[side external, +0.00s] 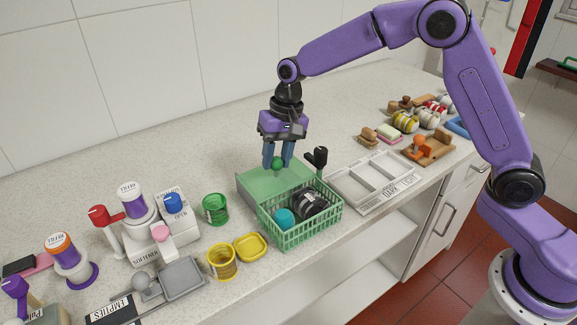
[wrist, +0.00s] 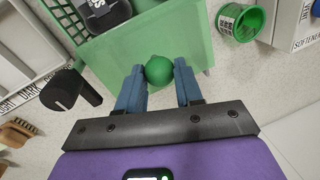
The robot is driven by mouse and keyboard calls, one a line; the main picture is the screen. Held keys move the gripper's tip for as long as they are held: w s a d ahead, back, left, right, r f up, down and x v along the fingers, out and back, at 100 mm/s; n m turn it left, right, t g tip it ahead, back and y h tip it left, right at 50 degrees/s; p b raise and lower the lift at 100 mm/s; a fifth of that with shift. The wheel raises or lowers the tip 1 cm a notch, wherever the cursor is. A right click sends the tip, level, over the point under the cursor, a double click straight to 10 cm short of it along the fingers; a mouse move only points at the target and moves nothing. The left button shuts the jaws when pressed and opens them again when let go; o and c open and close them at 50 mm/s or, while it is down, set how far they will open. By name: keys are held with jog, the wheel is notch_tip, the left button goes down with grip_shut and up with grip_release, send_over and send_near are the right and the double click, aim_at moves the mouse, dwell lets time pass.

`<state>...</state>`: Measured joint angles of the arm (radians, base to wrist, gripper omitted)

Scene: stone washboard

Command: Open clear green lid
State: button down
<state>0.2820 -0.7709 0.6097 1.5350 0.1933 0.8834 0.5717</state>
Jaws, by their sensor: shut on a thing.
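The clear green lid (side external: 262,187) lies at the back left side of a green basket (side external: 315,231), away from the basket's front part. A round green knob (side external: 277,164) stands on the lid. My gripper (side external: 278,158) points down with its blue fingers on either side of the knob, shut on it. In the wrist view the knob (wrist: 158,70) sits between the fingertips, and the lid (wrist: 125,50) spreads out beyond it. The basket's front part is uncovered and shows a teal ball (side external: 284,219) and a black item (side external: 310,205). I cannot tell whether the lid touches the counter.
A dark-headed item (side external: 317,158) stands close right of the lid. A white divided tray (side external: 375,183) lies further right. A green cup (side external: 215,209), a yellow cup (side external: 222,263) and a dispenser stand (side external: 150,235) are to the left. The counter behind is clear.

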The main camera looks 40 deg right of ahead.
jog(key=shift+w, duration=0.85)
jog(key=c, duration=0.8)
grip_release()
jog(key=shift+o, duration=0.2)
jog(key=d+r, duration=0.3)
jog(key=r, duration=1.4)
jog(key=shift+s, duration=0.35)
jog(key=shift+d, duration=0.1)
